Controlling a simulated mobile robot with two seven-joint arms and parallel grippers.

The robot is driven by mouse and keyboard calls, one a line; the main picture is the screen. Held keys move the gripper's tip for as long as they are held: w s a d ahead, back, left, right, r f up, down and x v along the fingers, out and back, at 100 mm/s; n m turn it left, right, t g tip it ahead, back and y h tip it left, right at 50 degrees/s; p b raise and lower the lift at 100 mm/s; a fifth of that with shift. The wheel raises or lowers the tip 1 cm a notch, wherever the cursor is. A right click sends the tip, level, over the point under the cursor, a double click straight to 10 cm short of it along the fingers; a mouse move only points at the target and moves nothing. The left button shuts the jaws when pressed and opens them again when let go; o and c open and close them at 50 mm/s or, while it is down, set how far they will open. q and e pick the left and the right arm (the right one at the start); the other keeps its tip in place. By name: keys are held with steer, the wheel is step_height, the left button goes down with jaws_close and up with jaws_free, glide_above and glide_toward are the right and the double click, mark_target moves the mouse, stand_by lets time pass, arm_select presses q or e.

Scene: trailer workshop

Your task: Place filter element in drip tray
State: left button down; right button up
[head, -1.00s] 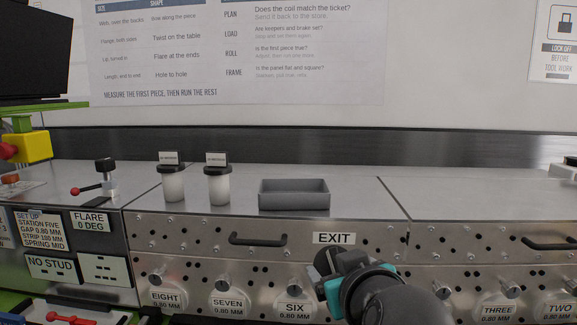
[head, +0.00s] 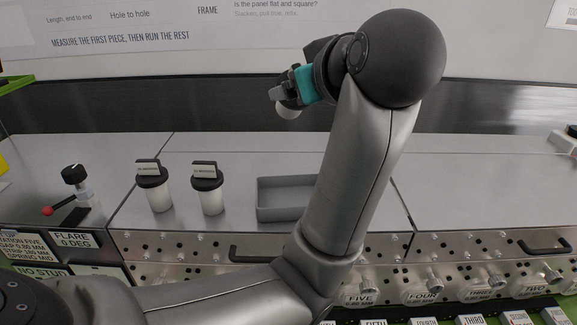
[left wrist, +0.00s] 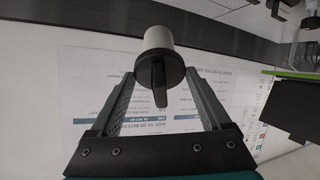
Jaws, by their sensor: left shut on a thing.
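My left gripper (head: 284,97) is raised above and behind the grey drip tray, near the back wall in the head view. It is shut on the filter element (head: 288,110), a white cylinder of which only a small part shows there. In the left wrist view the filter element (left wrist: 160,66) sits between the two fingers, its dark cap and tab towards the camera. The drip tray (head: 280,213) is a shallow open grey box on the metal counter. Its right end is hidden behind my left forearm, and its visible inside looks empty. My right gripper is not in view.
Two white canisters with black lids and tags, one (head: 159,196) and another (head: 209,200), stand left of the tray. A clamp with a red knob (head: 76,185) stands further left. The counter right of my arm (head: 470,185) is clear.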

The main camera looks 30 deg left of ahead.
arm_select(q)
steer(key=shift+a, duration=0.1)
step_height(320, 180, down, 19)
steer(key=b, duration=0.2)
steer(key=shift+f+b, duration=0.2)
steer(key=shift+b, duration=0.2)
steer(key=shift+f, duration=0.1)
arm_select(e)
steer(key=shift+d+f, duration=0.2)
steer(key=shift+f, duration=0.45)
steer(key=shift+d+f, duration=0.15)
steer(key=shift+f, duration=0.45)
arm_select(q)
steer(key=shift+f, duration=0.15)
jaws_free()
